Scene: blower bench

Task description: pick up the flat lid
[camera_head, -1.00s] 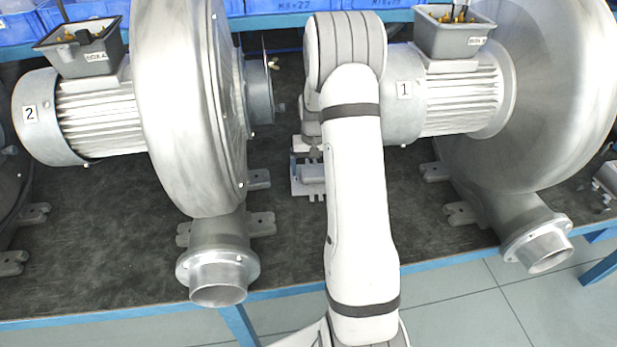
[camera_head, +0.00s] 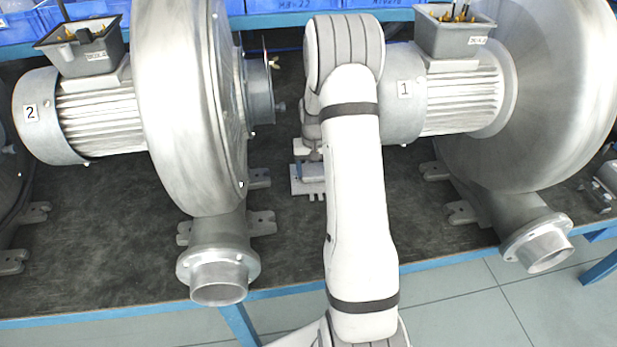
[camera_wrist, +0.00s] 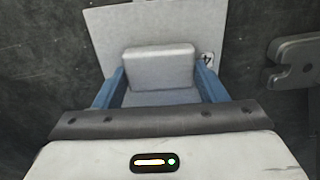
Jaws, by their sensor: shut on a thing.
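The flat lid (camera_wrist: 210,28) is a light grey plate with a raised grey block (camera_wrist: 160,66) on it. It lies on the dark bench top in the wrist view, with a small marked label near its right side. My gripper (camera_wrist: 160,74) has blue fingers on both sides of the raised block and is shut on it. The near part of the lid is hidden by my gripper body. In the head view the lid (camera_head: 308,188) shows only partly, left of my arm, between the two blowers. I cannot tell whether it touches the bench.
Blower 2 (camera_head: 180,110) stands to the left and blower 1 (camera_head: 460,100) to the right, both close to my arm. Open terminal boxes (camera_head: 90,50) (camera_head: 455,32) sit on top of their motors. A grey mounting foot (camera_wrist: 292,62) is right of the lid. Blue bins (camera_head: 290,6) line the back.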

